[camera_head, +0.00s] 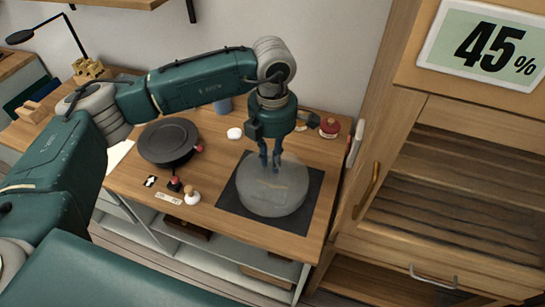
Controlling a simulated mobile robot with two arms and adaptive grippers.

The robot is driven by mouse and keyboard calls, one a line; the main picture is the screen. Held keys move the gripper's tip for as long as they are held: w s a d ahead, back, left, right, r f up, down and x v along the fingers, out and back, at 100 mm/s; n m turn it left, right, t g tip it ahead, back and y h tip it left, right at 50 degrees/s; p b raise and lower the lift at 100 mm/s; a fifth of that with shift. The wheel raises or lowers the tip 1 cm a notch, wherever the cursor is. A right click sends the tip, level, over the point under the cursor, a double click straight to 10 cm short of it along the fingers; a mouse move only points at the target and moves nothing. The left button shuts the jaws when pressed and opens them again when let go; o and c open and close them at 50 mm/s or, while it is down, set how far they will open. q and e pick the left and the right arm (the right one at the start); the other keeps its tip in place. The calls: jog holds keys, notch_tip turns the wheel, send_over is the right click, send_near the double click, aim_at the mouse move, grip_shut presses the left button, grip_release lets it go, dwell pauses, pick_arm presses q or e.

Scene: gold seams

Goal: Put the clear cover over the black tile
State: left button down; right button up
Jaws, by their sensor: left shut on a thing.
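The clear cover (272,197) is a round, see-through dome on the wooden table. The black tile (231,196) is a dark square under it, and its corners show around the cover. The cover overlaps the middle of the tile; I cannot tell whether its rim touches the tile or hangs a little above it. A faint gold line shows through the cover. My left gripper (270,163) points straight down and is shut on the top of the cover; the fingers hide the part they grip. My right gripper is not in view.
A round black turntable (169,142) stands left of the tile. A small white bottle (192,195) and a white piece (235,133) lie nearby. A red-lidded jar (330,127) is at the back right. A wooden cabinet (380,190) closes off the right.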

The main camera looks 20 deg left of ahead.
pick_arm(q)
jog(key=shift+f+b, duration=0.7)
jog(key=shift+f, duration=0.15)
jog(key=c, duration=1)
grip_release()
jog(key=shift+c, duration=0.2)
jog(key=shift+r+p, duration=1.85)
jog(key=shift+r, duration=2.2)
jog(key=shift+s+f, duration=0.1)
